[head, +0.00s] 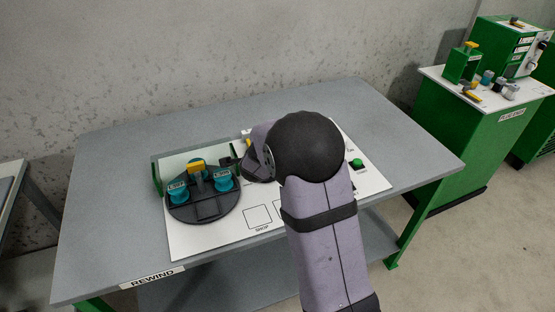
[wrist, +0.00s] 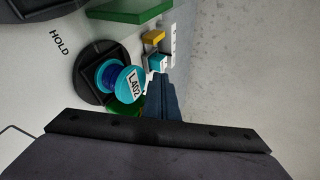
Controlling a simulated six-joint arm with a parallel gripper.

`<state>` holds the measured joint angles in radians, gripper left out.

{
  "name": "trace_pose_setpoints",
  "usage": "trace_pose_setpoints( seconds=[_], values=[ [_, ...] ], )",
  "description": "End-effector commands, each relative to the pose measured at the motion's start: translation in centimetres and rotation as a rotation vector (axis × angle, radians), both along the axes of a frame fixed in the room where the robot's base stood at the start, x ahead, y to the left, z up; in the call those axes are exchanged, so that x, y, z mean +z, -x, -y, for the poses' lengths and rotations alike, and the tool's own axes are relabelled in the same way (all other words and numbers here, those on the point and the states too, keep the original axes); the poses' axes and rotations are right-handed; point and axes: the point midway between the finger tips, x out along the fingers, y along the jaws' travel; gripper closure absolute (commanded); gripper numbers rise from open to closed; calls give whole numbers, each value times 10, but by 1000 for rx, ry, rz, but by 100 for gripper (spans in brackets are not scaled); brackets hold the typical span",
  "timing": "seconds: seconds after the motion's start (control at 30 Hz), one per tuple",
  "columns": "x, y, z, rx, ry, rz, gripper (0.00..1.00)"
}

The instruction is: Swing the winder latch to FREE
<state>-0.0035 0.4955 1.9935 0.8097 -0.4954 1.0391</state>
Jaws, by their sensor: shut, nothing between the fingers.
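In the wrist view, my gripper (wrist: 160,78) shows as narrow dark fingers beyond a black bar, shut and empty. They lie close beside a teal spool (wrist: 128,84) marked LA02 and wound with blue cable, which sits on a black round base (wrist: 88,75). I cannot tell whether they touch anything. The word HOLD (wrist: 60,42) is printed on the white panel. A yellow part (wrist: 153,37) shows beyond the spool. I cannot pick out the winder latch for certain, and no FREE label is readable. In the head view my arm hides the fingers and the winder area.
In the head view, a black round carrier (head: 205,208) with teal spools and a yellow-topped post (head: 196,167) stands on the white panel (head: 190,245). A green button (head: 357,164) is to the right. The grey table (head: 100,215) is bare left of the panel.

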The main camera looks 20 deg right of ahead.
Motion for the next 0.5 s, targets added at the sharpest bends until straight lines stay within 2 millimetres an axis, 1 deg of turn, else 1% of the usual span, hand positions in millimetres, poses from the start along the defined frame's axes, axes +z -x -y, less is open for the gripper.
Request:
trace_pose_setpoints(
  seconds=[0.2,0.5],
  values=[
    [-1,-11,5,0,0,0,100],
    [-1,-20,10,1,0,-1,100]
  ],
)
